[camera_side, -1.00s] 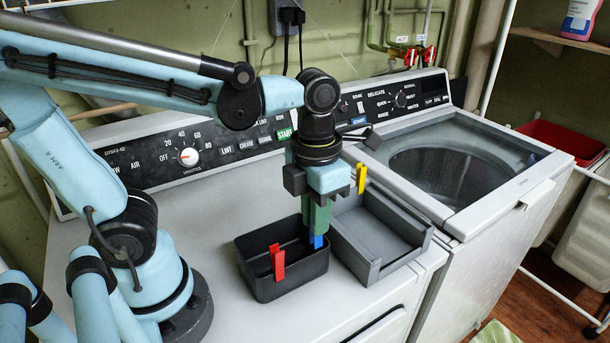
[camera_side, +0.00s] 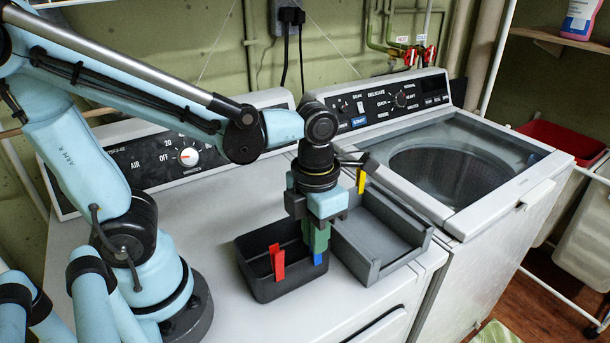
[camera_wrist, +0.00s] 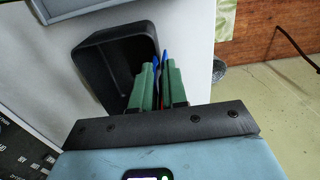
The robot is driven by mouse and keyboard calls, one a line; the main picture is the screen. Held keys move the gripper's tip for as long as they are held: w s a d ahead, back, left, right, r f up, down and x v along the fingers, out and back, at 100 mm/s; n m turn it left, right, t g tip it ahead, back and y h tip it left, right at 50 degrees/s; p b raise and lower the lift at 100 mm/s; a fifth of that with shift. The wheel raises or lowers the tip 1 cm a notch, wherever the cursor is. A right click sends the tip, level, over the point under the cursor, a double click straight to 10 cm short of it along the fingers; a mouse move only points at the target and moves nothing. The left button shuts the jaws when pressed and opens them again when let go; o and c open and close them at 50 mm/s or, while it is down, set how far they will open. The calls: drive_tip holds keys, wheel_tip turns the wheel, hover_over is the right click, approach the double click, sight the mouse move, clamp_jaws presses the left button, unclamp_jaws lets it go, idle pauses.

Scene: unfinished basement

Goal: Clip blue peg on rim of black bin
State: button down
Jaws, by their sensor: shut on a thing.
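The blue peg (camera_side: 318,259) is upright at the right end of the black bin (camera_side: 276,288), at the height of the rim. My gripper (camera_side: 317,240) is shut on it from above, with green fingers pointing down. In the wrist view, the blue peg (camera_wrist: 166,57) shows between the fingertips (camera_wrist: 160,80), beside the edge of the black bin (camera_wrist: 100,62). The fingers hide much of the peg. I cannot tell whether its legs straddle the rim or only touch it.
A grey open tray (camera_side: 372,266) stands close right of the bin. A yellow peg (camera_side: 361,180) stands upright behind my gripper, near the tray's back. The dryer top (camera_side: 200,232) is clear left of the bin. The washer (camera_side: 450,175) stands to the right.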

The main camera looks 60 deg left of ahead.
drive_tip(key=shift+f, duration=0.15)
drive_tip(key=c, duration=1.1)
unclamp_jaws()
